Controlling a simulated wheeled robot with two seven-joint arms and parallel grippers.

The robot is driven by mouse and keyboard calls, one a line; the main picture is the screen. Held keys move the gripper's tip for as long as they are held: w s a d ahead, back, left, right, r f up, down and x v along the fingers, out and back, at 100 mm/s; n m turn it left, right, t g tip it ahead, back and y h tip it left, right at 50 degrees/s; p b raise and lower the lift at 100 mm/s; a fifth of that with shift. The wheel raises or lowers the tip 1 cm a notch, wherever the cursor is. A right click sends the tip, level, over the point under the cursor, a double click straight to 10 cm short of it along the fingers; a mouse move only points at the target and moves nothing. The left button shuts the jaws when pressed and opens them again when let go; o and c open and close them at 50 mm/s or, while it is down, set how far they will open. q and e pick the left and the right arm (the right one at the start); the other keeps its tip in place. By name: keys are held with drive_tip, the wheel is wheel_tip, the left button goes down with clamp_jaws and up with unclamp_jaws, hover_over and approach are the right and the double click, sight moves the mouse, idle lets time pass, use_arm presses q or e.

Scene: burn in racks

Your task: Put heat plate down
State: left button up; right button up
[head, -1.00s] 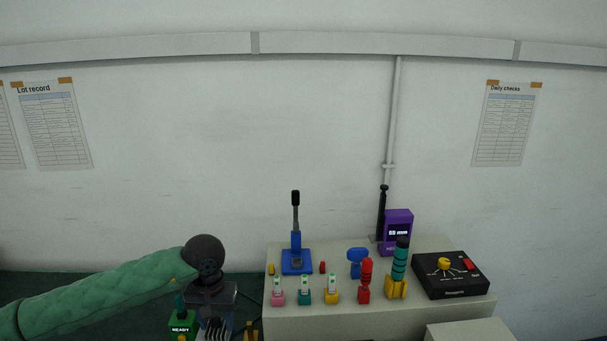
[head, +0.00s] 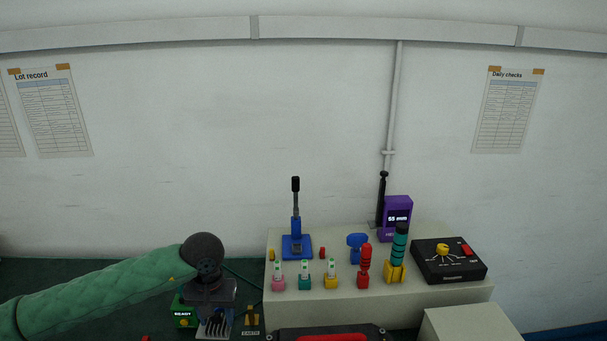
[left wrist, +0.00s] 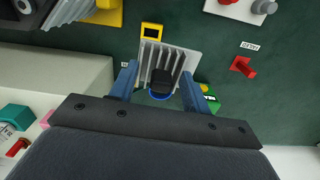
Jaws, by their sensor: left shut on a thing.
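The heat plate is a pale finned metal block with a dark knob-like grip; it shows in the left wrist view (left wrist: 184,58) and at the bottom of the head view (head: 216,330). My left gripper (left wrist: 160,88) is shut on its grip, with one blue finger on each side. In the head view my left gripper (head: 208,308) is mostly hidden under the wrist. The plate is low over the dark green surface; I cannot tell whether it touches. My right gripper is not in view.
A green READY box (head: 185,317) stands just left of the plate, and a small labelled block with yellow posts (head: 251,318) just right. A pale raised bench (head: 375,291) holds a blue lever press (head: 296,246), several coloured parts and a black control box (head: 449,261).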

sight(219, 324)
use_arm(q)
wheel_tip(219, 324, up, 2)
drive_tip(key=shift+r, duration=0.2)
drive_tip(key=shift+w+d, duration=0.2)
drive_tip(key=shift+w, duration=0.05)
drive_tip(key=shift+w+f, duration=0.35)
drive_tip(key=shift+f, duration=0.25)
drive_tip(key=shift+w+f, duration=0.3)
drive_tip(key=shift+f, duration=0.3)
drive_tip(key=f, duration=0.2)
drive_tip(key=s+f+p, duration=0.1)
drive_tip(key=shift+a+f, duration=0.25)
drive_tip(key=shift+f, duration=0.15)
drive_tip(key=shift+s+f, duration=0.4)
drive_tip(key=shift+f, duration=0.05)
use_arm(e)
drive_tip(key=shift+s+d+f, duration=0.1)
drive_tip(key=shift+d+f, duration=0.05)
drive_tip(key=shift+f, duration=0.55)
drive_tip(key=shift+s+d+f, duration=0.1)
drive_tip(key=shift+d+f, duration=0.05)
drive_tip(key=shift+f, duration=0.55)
